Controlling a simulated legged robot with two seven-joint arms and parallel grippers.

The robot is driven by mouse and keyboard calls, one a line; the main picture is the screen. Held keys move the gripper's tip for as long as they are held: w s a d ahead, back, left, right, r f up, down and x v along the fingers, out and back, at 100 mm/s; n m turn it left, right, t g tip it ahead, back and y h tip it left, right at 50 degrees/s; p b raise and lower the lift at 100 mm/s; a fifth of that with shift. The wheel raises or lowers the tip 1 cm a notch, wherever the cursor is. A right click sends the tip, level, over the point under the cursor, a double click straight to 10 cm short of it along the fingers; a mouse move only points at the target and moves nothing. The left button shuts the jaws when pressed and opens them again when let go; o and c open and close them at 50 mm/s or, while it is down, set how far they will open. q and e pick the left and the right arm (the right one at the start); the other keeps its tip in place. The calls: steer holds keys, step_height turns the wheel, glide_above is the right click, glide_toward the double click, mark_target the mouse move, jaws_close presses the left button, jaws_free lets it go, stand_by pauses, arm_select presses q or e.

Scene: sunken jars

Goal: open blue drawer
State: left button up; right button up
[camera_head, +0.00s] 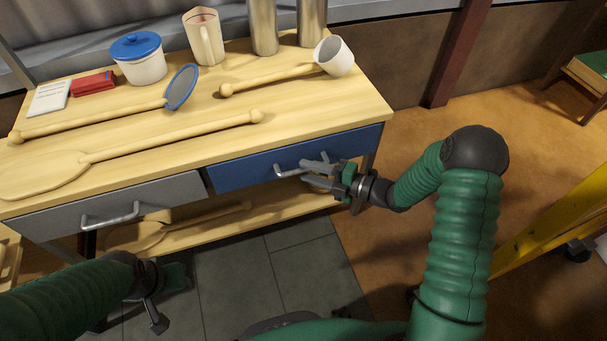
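The blue drawer (240,171) is in the right half of the wooden table's front. It looks closed, with its face in line with the grey drawer (150,195). Its metal handle (288,171) is partly hidden by my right gripper (306,174). The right gripper's fingers point left at the right end of the handle, with a gap between them. I cannot tell if they touch the handle. My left gripper (157,320) is low at the left, in front of the table and away from the drawers. Its fingers are too unclear to judge.
The tabletop (300,110) holds long wooden spoons, a blue-lidded jar (138,58), a pitcher (204,37), metal cylinders and a tipped white cup (335,56). A lower shelf (270,207) holds another spoon. The tiled floor (240,290) before the drawers is clear. A yellow frame (550,230) stands right.

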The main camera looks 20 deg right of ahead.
steer(key=shift+x, duration=1.05)
jaws_close()
steer(key=shift+f, duration=0.1)
stand_by(0.5)
